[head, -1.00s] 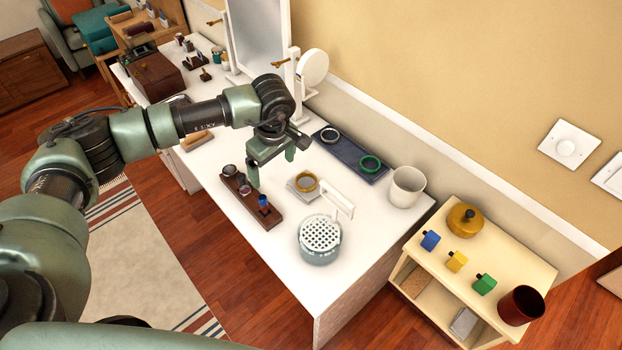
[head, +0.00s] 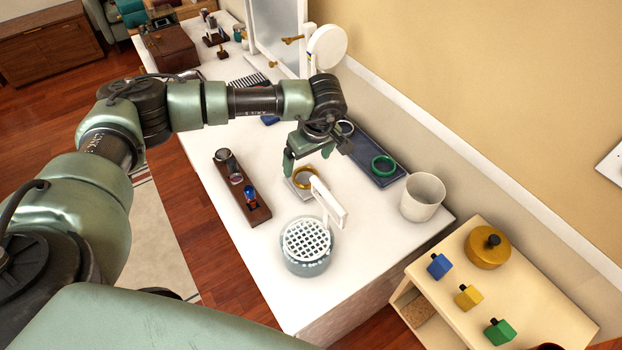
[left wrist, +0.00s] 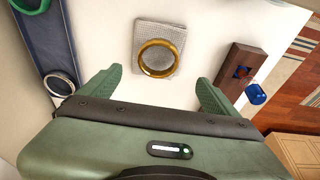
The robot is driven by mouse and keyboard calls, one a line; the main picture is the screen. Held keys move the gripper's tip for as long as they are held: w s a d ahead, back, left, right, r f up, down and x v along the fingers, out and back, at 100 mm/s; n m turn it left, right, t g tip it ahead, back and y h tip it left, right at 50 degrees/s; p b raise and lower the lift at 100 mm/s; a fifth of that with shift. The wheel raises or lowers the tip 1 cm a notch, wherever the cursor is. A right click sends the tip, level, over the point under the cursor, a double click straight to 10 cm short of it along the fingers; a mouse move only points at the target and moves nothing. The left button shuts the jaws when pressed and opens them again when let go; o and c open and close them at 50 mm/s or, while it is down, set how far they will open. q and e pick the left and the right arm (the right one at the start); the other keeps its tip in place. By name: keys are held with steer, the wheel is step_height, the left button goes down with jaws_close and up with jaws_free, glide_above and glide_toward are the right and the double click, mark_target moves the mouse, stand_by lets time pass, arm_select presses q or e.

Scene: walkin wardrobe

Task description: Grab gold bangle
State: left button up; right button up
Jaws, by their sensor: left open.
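The gold bangle (head: 307,177) lies on a small light grey square pad (head: 296,186) on the white dressing table. It also shows in the left wrist view (left wrist: 160,58), resting on the pad, ahead of and between my fingers. My left gripper (head: 307,166) is open and empty, just above and behind the bangle in the head view. Its two fingers show apart in the left wrist view (left wrist: 156,92), with no contact on the bangle. My right gripper is not in view.
A dark tray (head: 370,153) with a green bangle (head: 383,165) and a silver one lies to the right. A wooden holder (head: 243,190) with rings stands left. A perforated round holder (head: 307,246) with a white upright piece and a white cup (head: 422,197) are close by.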

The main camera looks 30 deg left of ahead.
mark_target(305, 178)
arm_select(q)
steer(key=shift+p+x, duration=0.3)
steer(key=shift+x, duration=0.55)
steer(key=x, duration=0.1)
steer(key=p+x, duration=0.1)
steer(key=x, duration=0.2)
steer(key=shift+w+d+f, duration=0.15)
steer(key=shift+d+f, duration=0.15)
steer(key=shift+f, duration=0.05)
steer(key=shift+a+f, duration=0.1)
steer(key=shift+f, duration=0.2)
steer(key=shift+r, duration=0.1)
steer(key=c, duration=1.6)
